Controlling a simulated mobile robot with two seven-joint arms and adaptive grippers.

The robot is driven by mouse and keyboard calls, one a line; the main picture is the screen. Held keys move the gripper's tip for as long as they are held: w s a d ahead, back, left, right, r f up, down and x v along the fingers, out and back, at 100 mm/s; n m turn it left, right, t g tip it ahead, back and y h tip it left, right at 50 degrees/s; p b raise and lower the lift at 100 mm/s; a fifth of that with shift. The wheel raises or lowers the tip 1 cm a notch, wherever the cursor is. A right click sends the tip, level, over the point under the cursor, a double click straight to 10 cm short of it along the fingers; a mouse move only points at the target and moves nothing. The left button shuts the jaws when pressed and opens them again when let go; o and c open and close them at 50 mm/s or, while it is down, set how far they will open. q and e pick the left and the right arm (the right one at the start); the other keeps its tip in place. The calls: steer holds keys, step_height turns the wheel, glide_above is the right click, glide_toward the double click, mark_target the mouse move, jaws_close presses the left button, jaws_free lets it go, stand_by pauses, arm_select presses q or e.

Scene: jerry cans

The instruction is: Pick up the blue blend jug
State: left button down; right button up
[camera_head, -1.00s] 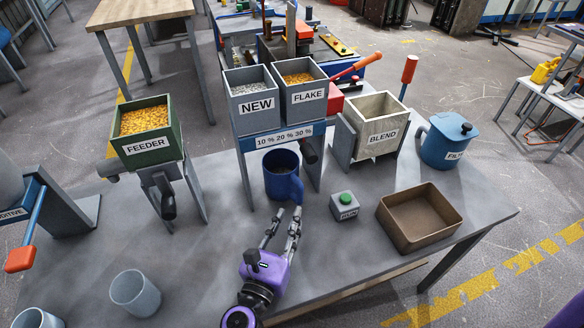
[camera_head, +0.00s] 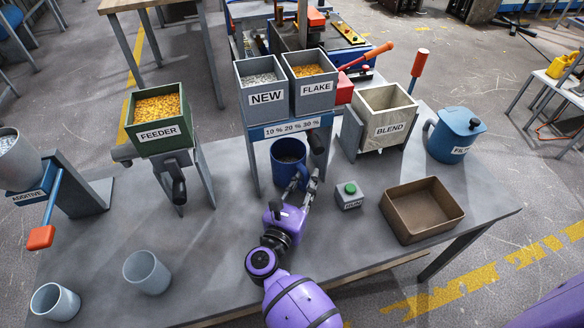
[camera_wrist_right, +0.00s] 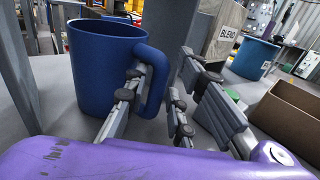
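The blue jug (camera_head: 284,163) stands upright on the grey table under the dosing stand with the NEW and FLAKE hoppers. Its inside looks dark, and its contents cannot be told. In the right wrist view the jug (camera_wrist_right: 98,75) shows large, with its handle (camera_wrist_right: 157,82) facing the gripper. My right gripper (camera_head: 301,185) is open at the handle. In the wrist view its fingers (camera_wrist_right: 165,105) are on either side of the handle, one close to it and the other apart from it. My left gripper is not in view.
The NEW hopper (camera_head: 262,88) and FLAKE hopper (camera_head: 312,85) sit over the jug. Right of it are a green-button box (camera_head: 349,201), a brown tray (camera_head: 437,222), the BLEND box (camera_head: 387,130) and a blue lidded pot (camera_head: 453,142). Two grey cups (camera_head: 147,272) (camera_head: 54,302) stand front left.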

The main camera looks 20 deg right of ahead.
steer(key=shift+c, duration=0.5)
jaws_close()
steer(key=shift+a+r, duration=0.1)
